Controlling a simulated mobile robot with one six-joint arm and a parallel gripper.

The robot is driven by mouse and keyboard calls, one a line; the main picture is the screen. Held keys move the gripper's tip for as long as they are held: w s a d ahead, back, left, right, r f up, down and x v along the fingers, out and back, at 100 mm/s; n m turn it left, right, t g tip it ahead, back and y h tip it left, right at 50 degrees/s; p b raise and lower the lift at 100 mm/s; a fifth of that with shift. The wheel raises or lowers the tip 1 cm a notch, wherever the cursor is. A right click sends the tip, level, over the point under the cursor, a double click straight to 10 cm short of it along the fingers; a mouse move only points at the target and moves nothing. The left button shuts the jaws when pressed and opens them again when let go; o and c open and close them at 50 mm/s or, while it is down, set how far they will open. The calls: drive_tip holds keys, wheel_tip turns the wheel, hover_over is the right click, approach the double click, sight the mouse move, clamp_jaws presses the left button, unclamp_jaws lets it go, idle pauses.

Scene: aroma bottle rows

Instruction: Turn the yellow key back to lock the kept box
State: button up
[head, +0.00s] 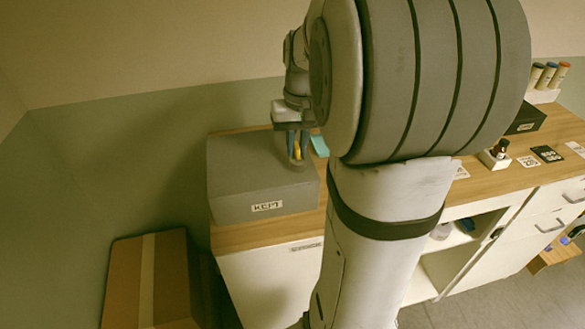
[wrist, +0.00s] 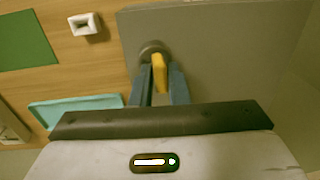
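The kept box (head: 262,180) is a grey closed box with a "KEPT" label on its front, at the left end of the counter. Its grey top also fills the upper right of the wrist view (wrist: 225,55). The yellow key (wrist: 159,72) stands in a round grey lock (wrist: 152,48) near the box's edge. My gripper (wrist: 160,75) has its two blue-grey fingers on either side of the key, closed on it. In the head view my gripper (head: 297,152) is over the box top, with a bit of yellow between the fingers.
A wooden counter (head: 235,238) carries the box. A teal item (wrist: 75,108), a small white holder (wrist: 85,24) and a green sheet (wrist: 25,40) lie beside it. A small dark bottle (head: 500,147) and cards stand farther right. A cardboard box (head: 125,285) is on the floor.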

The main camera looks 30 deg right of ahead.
clamp_jaws()
drive_tip(key=n, duration=0.8)
drive_tip(key=shift+n+g+p, duration=0.3)
drive_tip(key=shift+p, duration=0.05)
drive_tip(key=n, duration=0.4)
drive_tip(key=shift+a, duration=0.1)
drive_tip(key=n, duration=0.4)
drive_tip(key=shift+p, duration=0.3)
drive_tip(key=shift+o, duration=1.1)
unclamp_jaws()
drive_tip(key=shift+h, duration=0.3)
drive_tip(key=o, duration=0.4)
